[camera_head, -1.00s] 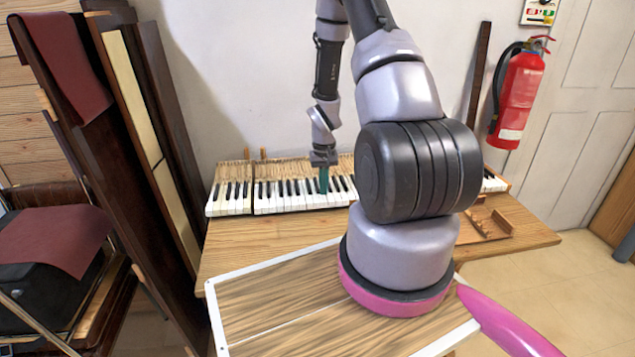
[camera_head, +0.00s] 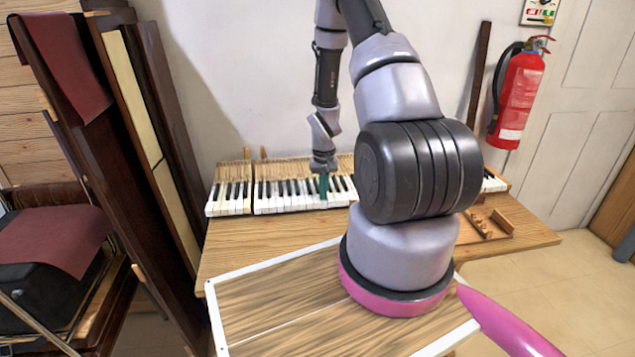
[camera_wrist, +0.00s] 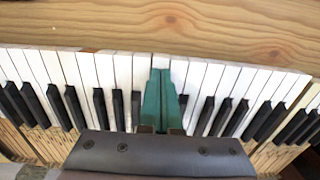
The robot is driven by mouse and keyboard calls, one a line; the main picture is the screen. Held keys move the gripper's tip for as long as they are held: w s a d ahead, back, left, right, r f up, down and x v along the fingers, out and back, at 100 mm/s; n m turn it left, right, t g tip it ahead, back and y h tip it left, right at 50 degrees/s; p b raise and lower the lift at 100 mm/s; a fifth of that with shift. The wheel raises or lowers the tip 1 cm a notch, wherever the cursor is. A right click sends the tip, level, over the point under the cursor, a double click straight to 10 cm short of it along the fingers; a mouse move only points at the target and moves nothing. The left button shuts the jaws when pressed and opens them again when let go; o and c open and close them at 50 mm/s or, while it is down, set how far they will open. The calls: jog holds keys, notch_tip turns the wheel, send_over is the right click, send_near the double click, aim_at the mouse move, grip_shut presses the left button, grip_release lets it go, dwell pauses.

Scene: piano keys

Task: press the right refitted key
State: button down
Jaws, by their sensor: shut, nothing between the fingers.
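A row of piano keys (camera_head: 290,203), white with black ones, lies on the wooden table by the wall. My gripper (camera_head: 323,196) is over the middle part of this row, pointing down, with green fingers together and nothing between them. In the wrist view the green fingers (camera_wrist: 160,98) lie over the white keys (camera_wrist: 205,78) near the picture's middle, between black keys. The fingertips appear at or just above the white key tops; I cannot tell whether they touch. No key stands out clearly as refitted, and the keys under the fingers are partly hidden.
The wooden table (camera_head: 530,232) has bare wood in front of the keys. A small wooden tray (camera_head: 488,224) lies at its right. Dark wooden panels (camera_head: 165,130) lean at the left. A red fire extinguisher (camera_head: 519,95) hangs on the wall at the right.

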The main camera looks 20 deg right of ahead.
jog(key=shift+f, duration=0.25)
jog(key=shift+r, duration=0.1)
notch_tip(320, 180, up, 9)
dwell(0.8)
dwell(0.5)
